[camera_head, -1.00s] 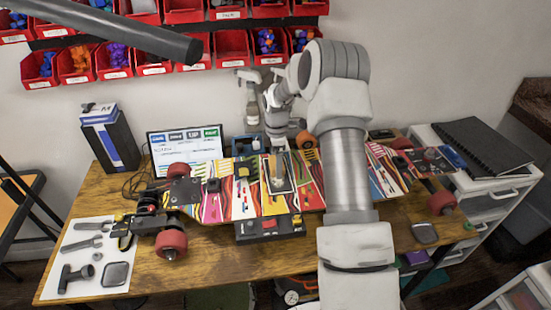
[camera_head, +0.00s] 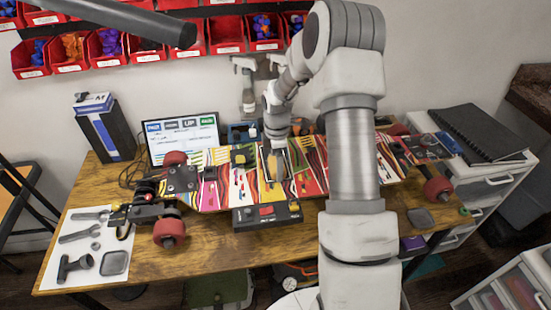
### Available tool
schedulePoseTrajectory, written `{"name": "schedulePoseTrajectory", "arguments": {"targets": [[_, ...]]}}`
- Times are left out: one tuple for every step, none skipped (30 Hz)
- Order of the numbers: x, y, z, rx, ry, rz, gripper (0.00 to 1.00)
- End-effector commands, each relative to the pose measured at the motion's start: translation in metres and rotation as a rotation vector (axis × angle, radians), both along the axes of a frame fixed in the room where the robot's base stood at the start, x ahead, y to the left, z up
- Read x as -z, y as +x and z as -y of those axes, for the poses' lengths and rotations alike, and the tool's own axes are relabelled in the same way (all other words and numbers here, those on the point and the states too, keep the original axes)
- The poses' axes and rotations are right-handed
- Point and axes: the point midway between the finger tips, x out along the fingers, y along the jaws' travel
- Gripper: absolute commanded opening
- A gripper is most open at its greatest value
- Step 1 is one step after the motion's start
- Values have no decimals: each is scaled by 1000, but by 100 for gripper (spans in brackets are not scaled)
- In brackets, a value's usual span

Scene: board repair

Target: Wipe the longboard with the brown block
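The longboard (camera_head: 213,190) lies across the wooden table, with a bright multicoloured deck and red wheels at both ends. A narrow brownish block (camera_head: 276,165) shows on or just above the middle of the deck. My gripper (camera_head: 276,143) is directly above this block, pointing down, with its tips at or very near the block's top. The fingers are too small to tell whether they are shut on it. My arm hides the right-middle part of the deck.
A black box with red buttons (camera_head: 267,215) sits in front of the board. A white sheet with tools (camera_head: 75,226) is at the table's left. A small screen (camera_head: 184,138) and tall dark box (camera_head: 107,131) stand behind. Red bins (camera_head: 226,38) hang on the wall.

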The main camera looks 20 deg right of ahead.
Motion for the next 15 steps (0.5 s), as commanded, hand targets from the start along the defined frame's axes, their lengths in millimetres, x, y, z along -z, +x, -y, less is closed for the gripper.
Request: {"name": "schedulePoseTrajectory", "arguments": {"targets": [[1, -6, -1, 0, 1, -3, 48], [1, -8, -1, 0, 1, -3, 48], [1, -11, -2, 0, 1, -3, 48], [1, -12, -2, 0, 1, -3, 48], [1, -13, -3, 0, 1, -3, 48], [0, -15, -3, 0, 0, -2, 48], [1, -15, -3, 0, 0, -2, 48], [1, -15, -3, 0, 0, -2, 48], [1, -15, -3, 0, 1, -2, 48], [1, -15, -3, 0, 1, -2, 48], [1, -14, -3, 0, 1, -2, 48], [1, -12, -3, 0, 1, -2, 48], [1, -11, -2, 0, 1, -2, 48], [1, -8, -2, 0, 1, -2, 48], [1, -4, -1, 0, 1, -1, 48]]}}
